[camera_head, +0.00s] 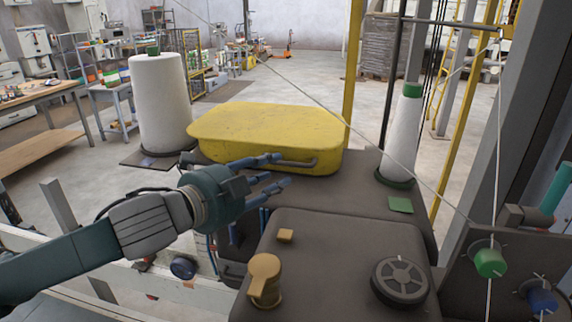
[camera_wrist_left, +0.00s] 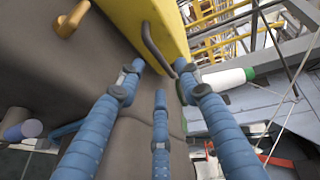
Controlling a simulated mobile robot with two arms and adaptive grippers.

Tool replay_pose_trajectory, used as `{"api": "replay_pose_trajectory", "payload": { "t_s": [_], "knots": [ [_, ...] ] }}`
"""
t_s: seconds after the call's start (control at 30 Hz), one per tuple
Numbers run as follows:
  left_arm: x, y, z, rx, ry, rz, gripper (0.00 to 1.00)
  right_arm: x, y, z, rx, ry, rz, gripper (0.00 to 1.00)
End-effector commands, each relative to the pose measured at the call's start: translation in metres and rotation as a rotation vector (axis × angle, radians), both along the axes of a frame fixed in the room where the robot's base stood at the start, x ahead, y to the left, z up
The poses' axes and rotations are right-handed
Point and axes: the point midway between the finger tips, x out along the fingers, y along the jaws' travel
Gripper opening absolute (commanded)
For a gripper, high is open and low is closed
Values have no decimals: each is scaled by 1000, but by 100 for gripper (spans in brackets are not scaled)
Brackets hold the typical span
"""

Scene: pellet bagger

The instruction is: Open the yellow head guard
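The yellow head guard (camera_head: 265,130) is a rounded, scuffed cover lying down on the dark machine top (camera_head: 340,195). A dark bar handle (camera_head: 300,162) sits on its near side. The guard (camera_wrist_left: 168,18) and its handle (camera_wrist_left: 152,48) also show at the top of the left wrist view. My left gripper (camera_head: 278,170) has blue fingers spread apart with nothing between them. It is just in front of the guard, close to the handle. In the left wrist view the fingers (camera_wrist_left: 158,80) point towards the handle, which appears beyond the fingertips. My right gripper is in neither view.
A large white spool (camera_head: 160,105) stands left of the guard and a white thread cone (camera_head: 403,135) stands right of it. A tan lever (camera_head: 264,278) and a black handwheel (camera_head: 400,281) are on the nearer machine top. Thin threads cross above the machine.

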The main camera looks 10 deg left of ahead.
Motion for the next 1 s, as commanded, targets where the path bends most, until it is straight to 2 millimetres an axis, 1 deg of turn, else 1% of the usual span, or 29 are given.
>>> {"api": "replay_pose_trajectory", "payload": {
  "t_s": [0.03,0.1,0.2,0.3,0.43,0.67,0.7,0.77,0.8,0.87,1.0],
  "knots": [
    [10,-5,1,-4,1,-1,35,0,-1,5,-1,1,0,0],
    [21,-9,-2,-4,2,-1,35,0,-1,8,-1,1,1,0],
    [34,-14,-5,-3,0,0,35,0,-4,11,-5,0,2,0],
    [42,-18,-8,-2,1,-1,35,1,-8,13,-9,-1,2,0],
    [47,-20,-9,0,-1,0,35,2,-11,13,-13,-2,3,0],
    [48,-20,-10,1,-1,0,35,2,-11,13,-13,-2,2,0],
    [48,-20,-10,0,-1,0,31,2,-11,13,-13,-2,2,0],
    [48,-20,-10,0,-1,0,19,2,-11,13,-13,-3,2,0],
    [48,-20,-10,0,-1,0,11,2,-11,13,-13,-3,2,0],
    [48,-20,-10,0,-1,0,0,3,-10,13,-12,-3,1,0],
    [48,-20,-10,0,0,0,0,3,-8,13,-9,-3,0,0]
  ]
}}
